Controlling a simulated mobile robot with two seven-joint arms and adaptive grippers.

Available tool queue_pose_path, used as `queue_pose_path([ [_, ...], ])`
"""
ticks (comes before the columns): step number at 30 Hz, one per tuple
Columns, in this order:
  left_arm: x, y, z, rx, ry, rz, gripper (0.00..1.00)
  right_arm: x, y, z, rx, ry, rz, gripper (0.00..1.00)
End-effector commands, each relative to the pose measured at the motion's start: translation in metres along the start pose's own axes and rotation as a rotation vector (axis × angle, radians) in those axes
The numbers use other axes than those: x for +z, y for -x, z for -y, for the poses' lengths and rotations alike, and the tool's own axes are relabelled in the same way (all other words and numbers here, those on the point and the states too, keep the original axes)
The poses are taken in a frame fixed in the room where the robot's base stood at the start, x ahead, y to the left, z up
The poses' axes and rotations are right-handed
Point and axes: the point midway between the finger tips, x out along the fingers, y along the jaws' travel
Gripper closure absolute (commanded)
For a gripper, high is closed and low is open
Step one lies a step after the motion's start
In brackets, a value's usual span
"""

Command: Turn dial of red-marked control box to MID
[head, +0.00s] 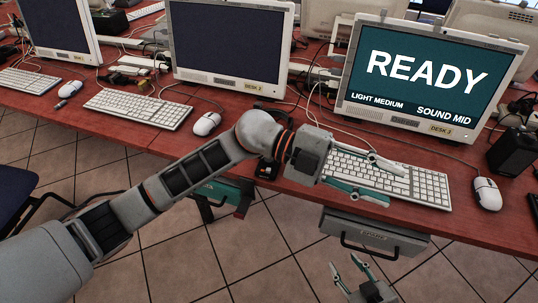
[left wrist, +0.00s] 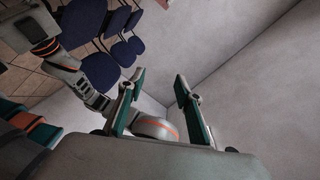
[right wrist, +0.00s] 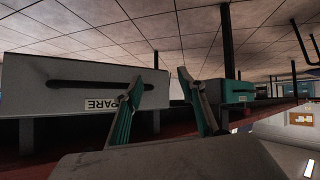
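No red-marked control box or dial can be made out in any view. The desk 3 monitor (head: 428,80) reads READY, LIGHT MEDIUM and SOUND MID. My left gripper (head: 392,184) is open and empty over the keyboard (head: 425,188) in front of that monitor; its spread fingers (left wrist: 158,95) show in the left wrist view against a bare wall. My right gripper (head: 344,264) is open and empty, low in front of the desk. In the right wrist view its parted fingers (right wrist: 160,92) are before a grey drawer unit (right wrist: 70,90) under the desktop.
A small dark object (head: 267,171) is partly hidden by my left arm. A mouse (head: 487,193) and a black speaker (head: 512,150) are right of the keyboard. Cables (head: 310,105) lie behind. A teal drawer (head: 222,192) hangs below the desk edge. Blue chairs (left wrist: 100,72) show in the left wrist view.

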Motion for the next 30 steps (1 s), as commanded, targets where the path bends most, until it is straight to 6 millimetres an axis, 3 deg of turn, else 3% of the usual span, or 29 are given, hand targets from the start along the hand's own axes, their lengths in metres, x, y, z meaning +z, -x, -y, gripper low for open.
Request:
queue_pose_path([
  [4, 0.02, 0.009, -0.034, 0.277, -0.011, 0.045, 0.66, 0.012, -0.003, 0.003, -0.004, 0.003, 0.015, 0.6],
  [7, 0.038, 0.028, -0.053, 0.465, 0.0, 0.108, 0.66, 0.016, -0.004, 0.005, -0.005, 0.005, 0.018, 0.6],
  [12, 0.077, 0.087, -0.073, 0.784, 0.048, 0.3, 0.66, 0.024, -0.006, 0.007, -0.007, 0.008, 0.027, 0.6],
  [16, 0.106, 0.151, -0.07, 0.995, 0.112, 0.515, 0.66, 0.033, -0.008, 0.009, -0.009, 0.01, 0.039, 0.6],
  [21, 0.123, 0.222, -0.048, 1.151, 0.193, 0.775, 0.66, 0.036, -0.01, 0.009, -0.008, 0.012, 0.04, 0.6],
  [25, 0.127, 0.249, -0.035, 1.194, 0.229, 0.887, 0.66, 0.032, -0.011, 0.007, -0.004, 0.014, 0.031, 0.6],
  [30, 0.131, 0.257, -0.04, 1.205, 0.244, 0.918, 0.66, 0.033, -0.013, 0.006, -0.004, 0.015, 0.031, 0.6],
])
